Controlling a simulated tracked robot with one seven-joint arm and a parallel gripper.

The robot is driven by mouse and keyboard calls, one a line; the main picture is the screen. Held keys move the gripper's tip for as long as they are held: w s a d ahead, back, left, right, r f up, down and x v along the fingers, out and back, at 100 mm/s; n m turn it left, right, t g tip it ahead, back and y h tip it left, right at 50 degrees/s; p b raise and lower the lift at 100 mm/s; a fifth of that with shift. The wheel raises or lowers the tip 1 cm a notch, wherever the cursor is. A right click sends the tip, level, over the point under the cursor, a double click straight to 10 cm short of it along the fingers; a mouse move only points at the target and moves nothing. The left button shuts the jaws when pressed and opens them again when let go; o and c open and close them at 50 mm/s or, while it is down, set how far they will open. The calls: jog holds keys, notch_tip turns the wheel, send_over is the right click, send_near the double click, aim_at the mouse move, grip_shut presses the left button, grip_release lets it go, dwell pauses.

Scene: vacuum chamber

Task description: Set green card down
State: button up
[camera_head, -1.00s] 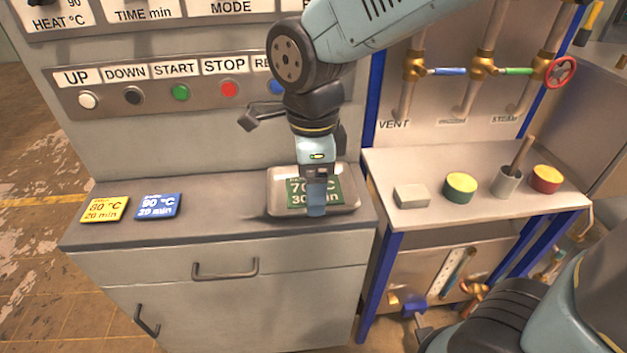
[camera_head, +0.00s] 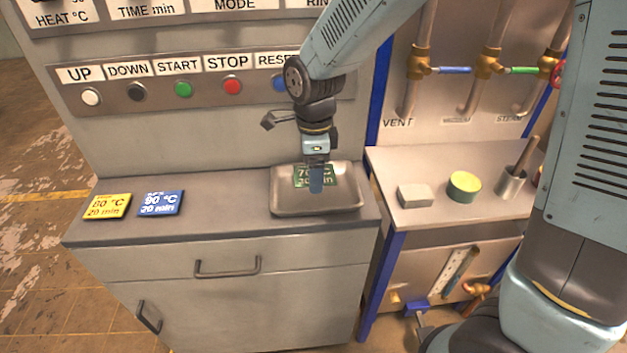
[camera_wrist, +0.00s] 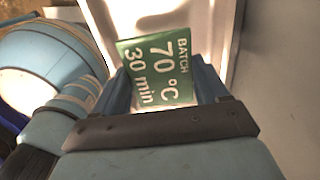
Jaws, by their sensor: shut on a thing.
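The green card (camera_head: 325,174), with white print reading 70 °C and 30 min, is over the back part of the shallow metal tray (camera_head: 290,209). My gripper (camera_head: 316,187) points down over the tray and is shut on the card. In the wrist view the green card (camera_wrist: 150,50) sits between the blue fingers of my gripper (camera_wrist: 165,92), its text turned sideways. The pale tray shows behind it. I cannot tell whether the card touches the tray floor. The fingers hide part of the card in the head view.
A yellow card (camera_head: 107,206) and a blue card (camera_head: 160,203) lie on the counter (camera_head: 225,205) at left, with clear counter between them and the tray. On the right shelf stand a grey block (camera_head: 415,196), a green-and-yellow round tin (camera_head: 463,186) and a mortar (camera_head: 511,183).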

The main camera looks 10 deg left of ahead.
jog(key=shift+w+f, duration=0.45)
jog(key=shift+f, duration=0.1)
jog(key=shift+a+f, duration=0.1)
jog(key=shift+f, duration=1.45)
jog(key=o, duration=1)
jog(key=shift+f, duration=0.15)
jog(key=shift+o, duration=0.2)
notch_tip(320, 180, up, 12)
jog(key=shift+r, duration=0.15)
jog(key=shift+w, duration=0.1)
